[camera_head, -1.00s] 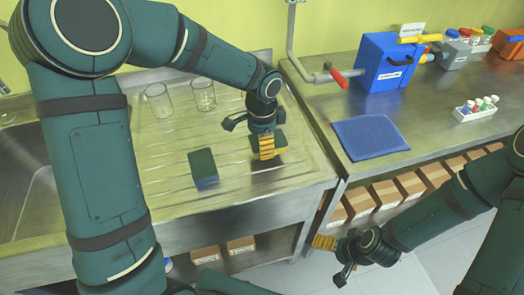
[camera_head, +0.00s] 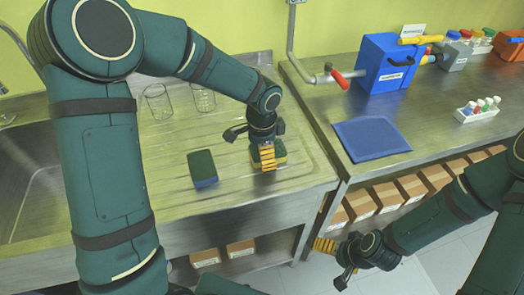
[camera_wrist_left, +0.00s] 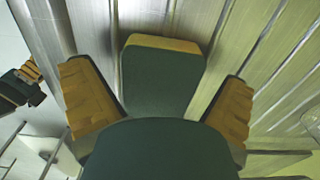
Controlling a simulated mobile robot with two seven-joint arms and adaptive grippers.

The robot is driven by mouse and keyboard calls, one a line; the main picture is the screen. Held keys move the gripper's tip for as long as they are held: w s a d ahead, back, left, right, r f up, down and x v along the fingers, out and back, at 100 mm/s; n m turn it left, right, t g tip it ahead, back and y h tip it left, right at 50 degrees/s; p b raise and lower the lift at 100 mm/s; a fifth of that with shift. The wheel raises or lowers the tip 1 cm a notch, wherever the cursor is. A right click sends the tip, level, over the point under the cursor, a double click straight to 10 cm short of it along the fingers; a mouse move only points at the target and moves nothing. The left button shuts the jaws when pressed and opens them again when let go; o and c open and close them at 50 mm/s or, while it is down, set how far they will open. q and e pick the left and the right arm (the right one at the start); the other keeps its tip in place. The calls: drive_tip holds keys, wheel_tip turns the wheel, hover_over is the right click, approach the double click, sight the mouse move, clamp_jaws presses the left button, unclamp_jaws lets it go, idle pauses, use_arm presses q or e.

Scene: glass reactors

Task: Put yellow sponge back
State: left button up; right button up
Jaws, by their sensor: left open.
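The yellow sponge (camera_head: 281,158), with a dark green top, lies on the ridged metal drainboard. My left gripper (camera_head: 267,158) is over it, pointing down, and partly hides it in the head view. In the left wrist view the sponge (camera_wrist_left: 160,82) shows between the two orange finger pads of my left gripper (camera_wrist_left: 160,105). The fingers are open, with a visible gap on both sides of the sponge. My right gripper (camera_head: 335,258) hangs low in front of the counter, away from the sponge; its finger gap is not clear.
A blue sponge with a dark green top (camera_head: 203,170) lies left of my left gripper. Two glass beakers (camera_head: 158,102) stand behind on the drainboard, near the sink (camera_head: 35,200). A blue mat (camera_head: 371,139), a blue box (camera_head: 388,63) and a vial rack (camera_head: 478,109) occupy the right counter.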

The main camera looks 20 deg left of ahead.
use_arm(q)
drive_tip(key=shift+r, duration=0.5)
wheel_tip(320, 180, up, 11)
drive_tip(key=p, duration=0.3)
drive_tip(key=shift+r, duration=0.2)
